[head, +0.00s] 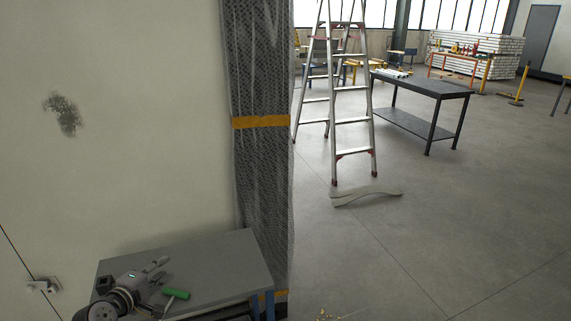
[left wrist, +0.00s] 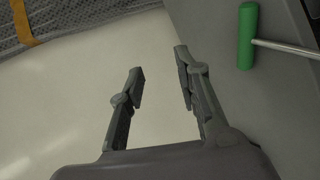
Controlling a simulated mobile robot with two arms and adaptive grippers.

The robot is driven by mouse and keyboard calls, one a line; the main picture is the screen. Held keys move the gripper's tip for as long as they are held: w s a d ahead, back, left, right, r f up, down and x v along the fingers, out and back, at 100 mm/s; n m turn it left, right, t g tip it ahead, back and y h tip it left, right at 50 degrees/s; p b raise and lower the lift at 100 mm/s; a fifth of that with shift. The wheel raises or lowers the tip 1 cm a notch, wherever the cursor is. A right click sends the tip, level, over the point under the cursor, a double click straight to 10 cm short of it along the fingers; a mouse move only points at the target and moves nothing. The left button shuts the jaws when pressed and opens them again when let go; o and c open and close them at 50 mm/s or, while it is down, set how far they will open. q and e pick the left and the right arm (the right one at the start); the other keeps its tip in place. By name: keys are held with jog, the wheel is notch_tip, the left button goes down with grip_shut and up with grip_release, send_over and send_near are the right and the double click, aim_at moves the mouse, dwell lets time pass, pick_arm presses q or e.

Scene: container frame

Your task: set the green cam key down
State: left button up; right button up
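The green cam key (head: 176,293) has a green bar handle and a thin metal shaft. It lies on the grey top of a small table (head: 215,262) at the lower left of the head view. In the left wrist view the green handle (left wrist: 247,36) is at the upper right, with its shaft running off to the right. My left gripper (head: 157,268) is above the table, beside the key and apart from it. In the left wrist view its fingers (left wrist: 159,62) are spread with nothing between them. My right gripper is not in view.
A pale wall panel (head: 120,150) rises right behind the table, with a latch (head: 44,285) at lower left. Dark mesh (head: 262,160) with an orange strap (head: 260,121) hangs beside it. A stepladder (head: 350,120) and a dark workbench (head: 425,90) stand farther off. Open floor lies right.

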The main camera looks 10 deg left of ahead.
pick_arm(q)
jog(key=s+d+f+m+g+h, duration=0.1)
jog(key=s+d+f+m+g, duration=0.25)
jog(key=s+d+m, duration=0.35)
jog(key=s+d+f+m+g+h, duration=0.15)
jog(key=s+d+f+m, duration=0.35)
jog(key=d, duration=0.5)
jog(key=s+d+r+m+g+y, duration=0.1)
jog(key=s+d+m+g, duration=0.25)
jog(key=s, duration=0.55)
jog(key=s+d+r+m+g+y, duration=0.1)
jog(key=s+d+m+g+y, duration=0.2)
jog(key=s, duration=0.5)
jog(key=s+f+m+h, duration=0.1)
jog(key=s+f, duration=0.2)
jog(key=f, duration=2.5)
jog(key=s+a+f+g, duration=0.1)
jog(key=s+a+f, duration=0.2)
jog(key=s+f, duration=1.1)
jog(key=shift+s+f, duration=0.4)
jog(key=shift+s, duration=0.65)
